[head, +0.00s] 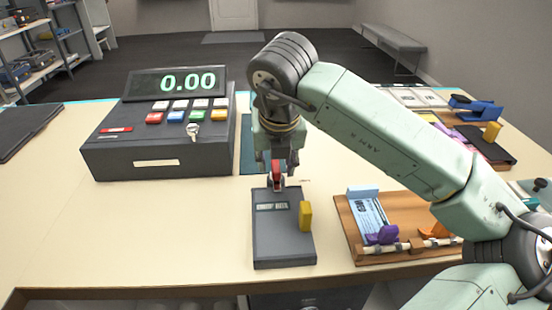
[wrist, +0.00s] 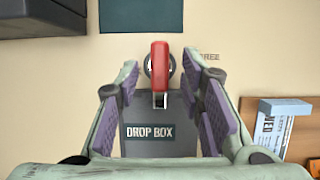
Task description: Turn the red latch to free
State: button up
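The red latch (head: 277,174) stands at the far edge of a dark grey drop box (head: 267,238) on the table. In the wrist view the red latch (wrist: 159,62) sits on a round metal pivot and points along the picture's vertical, its pale lower end over the drop box edge (wrist: 158,113). Partly hidden small lettering (wrist: 210,56), perhaps "FREE", is to its right. My gripper (head: 277,158) points down at the latch. In the wrist view my gripper (wrist: 160,88) is open, its purple-padded fingers on either side of the latch, with gaps to both.
A yellow block (head: 305,216) stands on the drop box's right side. A cash register (head: 160,137) is at the left. A wooden tray (head: 349,229) with a blue-and-white ticket (head: 367,211) is at the right. The table's front left (head: 130,240) is clear.

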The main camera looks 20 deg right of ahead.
jog(key=shift+w+f, duration=0.2)
jog(key=shift+f, duration=0.35)
grip_shut()
